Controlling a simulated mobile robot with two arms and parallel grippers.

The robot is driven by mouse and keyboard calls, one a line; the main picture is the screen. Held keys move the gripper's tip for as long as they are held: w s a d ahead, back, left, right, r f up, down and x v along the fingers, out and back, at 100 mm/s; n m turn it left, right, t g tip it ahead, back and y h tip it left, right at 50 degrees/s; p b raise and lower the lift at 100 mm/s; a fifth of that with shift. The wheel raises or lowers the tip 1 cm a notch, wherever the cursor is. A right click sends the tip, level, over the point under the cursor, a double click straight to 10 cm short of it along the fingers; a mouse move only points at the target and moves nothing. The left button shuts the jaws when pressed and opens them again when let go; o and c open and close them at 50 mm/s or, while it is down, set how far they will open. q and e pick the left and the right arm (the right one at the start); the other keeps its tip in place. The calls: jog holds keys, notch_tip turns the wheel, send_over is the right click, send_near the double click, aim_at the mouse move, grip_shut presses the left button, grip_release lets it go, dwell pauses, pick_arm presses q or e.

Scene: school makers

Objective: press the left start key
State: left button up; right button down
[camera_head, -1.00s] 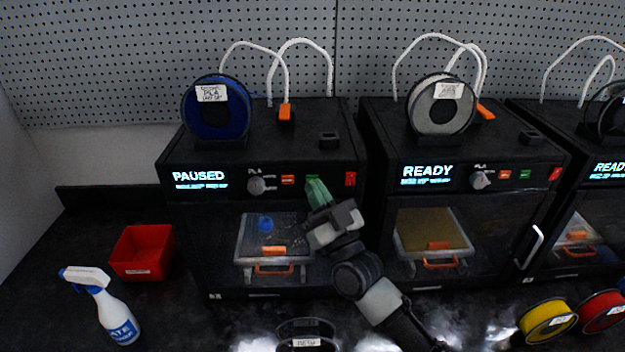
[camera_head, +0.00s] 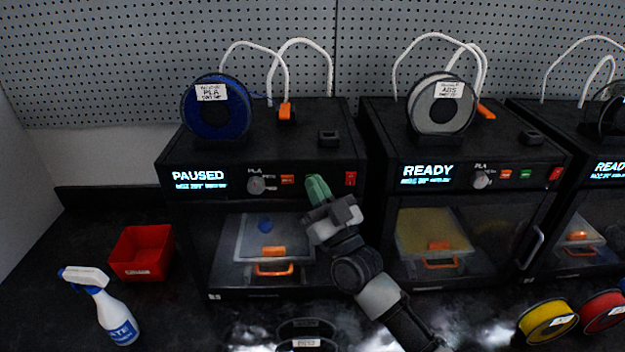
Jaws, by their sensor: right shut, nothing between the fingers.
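The left printer (camera_head: 190,262) is a black box with a lit screen (camera_head: 200,179) reading PAUSED. Its panel carries a knob (camera_head: 256,185), an orange key (camera_head: 287,180) and a red switch (camera_head: 350,178). The green start key of this printer is hidden behind my right gripper. My right gripper (camera_head: 316,186) is shut and empty, its green fingertips at the panel between the orange key and the red switch. I cannot tell whether the tips touch the key. My left gripper is not in view.
A middle printer (camera_head: 520,232) reading READY and another at the right edge stand alongside. A red bin (camera_head: 142,253) and a spray bottle (camera_head: 104,308) stand at left. Yellow (camera_head: 547,321) and red (camera_head: 602,311) spools lie at lower right.

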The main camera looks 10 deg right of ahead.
jog(key=shift+s, duration=0.1)
jog(key=shift+s+a+p, duration=0.15)
jog(key=shift+s+p, duration=0.25)
jog(key=shift+s, duration=0.1)
jog(key=s+a+p, duration=0.1)
jog(key=s+p, duration=0.1)
jog(key=s, duration=0.4)
jog(key=shift+p, duration=0.35)
jog(key=shift+w+a+f, duration=0.1)
dwell(0.5)
